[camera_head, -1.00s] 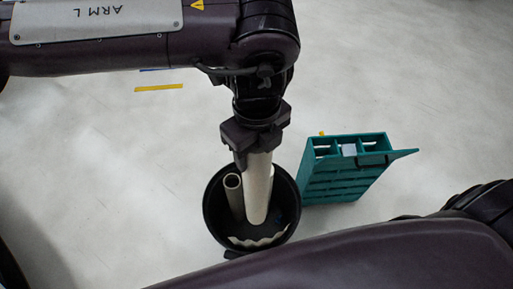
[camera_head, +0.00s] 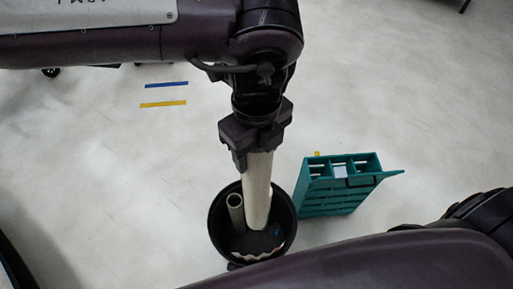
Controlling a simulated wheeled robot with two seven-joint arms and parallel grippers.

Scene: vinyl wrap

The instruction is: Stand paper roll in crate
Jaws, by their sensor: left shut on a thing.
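My left gripper (camera_head: 253,148) points down and is shut on the top of a pale paper roll (camera_head: 257,190). The roll is upright, slightly tilted, and its lower end is inside a round black bin (camera_head: 213,232). Whether its bottom touches the bin floor I cannot tell. A thinner paper tube (camera_head: 236,213) stands in the same bin, left of the held roll, leaning on the wall. A teal crate (camera_head: 338,196) with open compartments stands on the floor just right of the bin. My right gripper is not in view.
Blue tape (camera_head: 166,85) and yellow tape (camera_head: 163,104) mark the pale floor at upper left. A wavy-edged pale piece (camera_head: 258,256) lies at the bin's near side. My right arm covers the lower right. Floor beyond the crate is clear.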

